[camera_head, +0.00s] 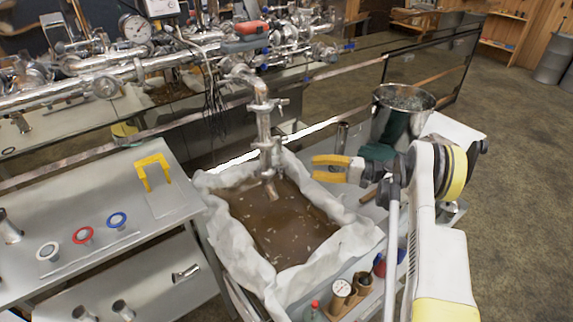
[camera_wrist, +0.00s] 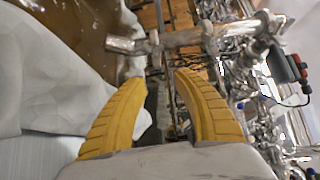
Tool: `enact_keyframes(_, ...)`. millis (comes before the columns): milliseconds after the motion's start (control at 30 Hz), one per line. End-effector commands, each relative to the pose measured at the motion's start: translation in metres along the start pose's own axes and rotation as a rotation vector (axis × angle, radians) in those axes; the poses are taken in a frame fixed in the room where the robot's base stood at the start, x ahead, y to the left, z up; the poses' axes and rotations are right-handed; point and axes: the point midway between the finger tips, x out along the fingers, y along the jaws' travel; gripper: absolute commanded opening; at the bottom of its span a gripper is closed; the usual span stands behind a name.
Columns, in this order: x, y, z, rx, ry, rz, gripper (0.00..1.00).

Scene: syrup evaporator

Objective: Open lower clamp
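A steel outlet pipe (camera_head: 264,125) hangs down over the cloth-lined pan in the head view. A lower clamp (camera_head: 267,147) appears to sit around it just above the spout; its latch is too small to read. In the wrist view the pipe (camera_wrist: 185,39) runs sideways beyond my fingertips, with a clamp-like fitting (camera_wrist: 154,44) near its spout end. My gripper (camera_head: 316,168) is to the right of the pipe, pointing left at it, apart from it. Its yellow fingers (camera_wrist: 162,78) are apart with nothing between them.
The white-lined pan (camera_head: 231,224) of brown liquid lies below. A steel bucket (camera_head: 403,99) stands behind my gripper. A rail (camera_head: 345,69) and more pipework (camera_head: 150,65) are behind. A side table (camera_head: 100,225) is at left.

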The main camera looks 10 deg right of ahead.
Motion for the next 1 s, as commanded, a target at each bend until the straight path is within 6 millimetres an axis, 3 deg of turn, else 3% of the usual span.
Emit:
enact_keyframes(100, -0.004, 0.009, 0.002, -0.003, -0.003, -0.027, 0.35)
enact_keyframes(233, 0.007, 0.01, 0.003, -0.004, -0.007, -0.032, 0.35)
enact_keyframes(700, 0.091, 0.008, 0.003, -0.003, -0.006, -0.029, 0.35)
enact_keyframes(1000, 0.102, 0.006, 0.002, -0.003, -0.003, -0.029, 0.35)
